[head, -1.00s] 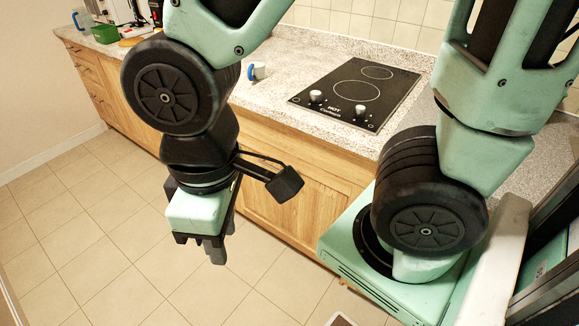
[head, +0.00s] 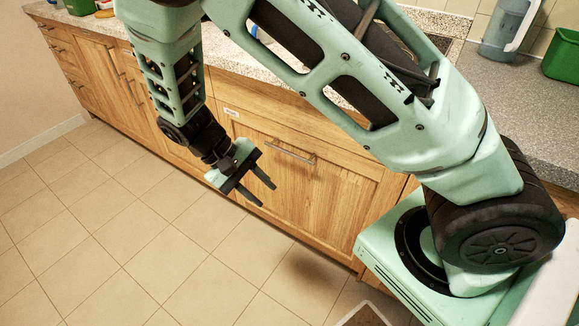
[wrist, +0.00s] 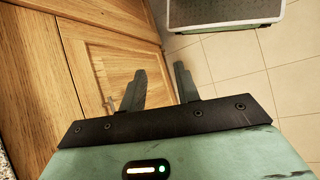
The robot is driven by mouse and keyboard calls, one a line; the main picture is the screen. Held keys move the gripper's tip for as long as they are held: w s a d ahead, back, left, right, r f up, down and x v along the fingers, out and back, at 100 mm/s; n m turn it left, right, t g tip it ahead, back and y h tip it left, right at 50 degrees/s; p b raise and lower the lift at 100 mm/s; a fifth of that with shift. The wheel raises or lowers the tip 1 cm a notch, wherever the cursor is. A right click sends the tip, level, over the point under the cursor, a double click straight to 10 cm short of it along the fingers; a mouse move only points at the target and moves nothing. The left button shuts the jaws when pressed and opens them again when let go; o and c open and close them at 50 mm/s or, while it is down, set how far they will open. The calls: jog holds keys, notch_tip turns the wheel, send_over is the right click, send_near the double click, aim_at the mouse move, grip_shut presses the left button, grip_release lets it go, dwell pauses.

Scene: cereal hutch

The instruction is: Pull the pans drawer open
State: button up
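The wide wooden front (head: 320,185) under the counter has a horizontal metal bar handle (head: 290,151) and a small white label (head: 231,113) at its upper left, too small to read. I cannot tell for sure that it is the pans drawer; it looks shut. My gripper (head: 266,195) is open and empty, in front of the lower left of this front and below its handle.
The countertop (head: 235,60) runs above the fronts. A blue jug (head: 508,35) and a green container (head: 563,55) stand at its right. More doors and drawers (head: 60,55) are at the left. The tiled floor (head: 140,250) in front is clear.

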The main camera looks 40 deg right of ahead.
jog(key=w+d+f+m+h+b, duration=0.1)
jog(key=w+d+f+h+b, duration=0.3)
jog(key=f, duration=0.4)
jog(key=m+t+h+b, duration=0.2)
jog(key=t+h+b, duration=0.3)
jog(key=h+b, duration=0.5)
send_near(289, 152)
jog(key=shift+h, duration=0.4)
jog(key=d, duration=0.5)
jog(key=d+p, duration=0.1)
jog(key=d, duration=0.4)
jog(key=shift+r, duration=0.25)
jog(key=shift+s, duration=0.1)
grip_shut()
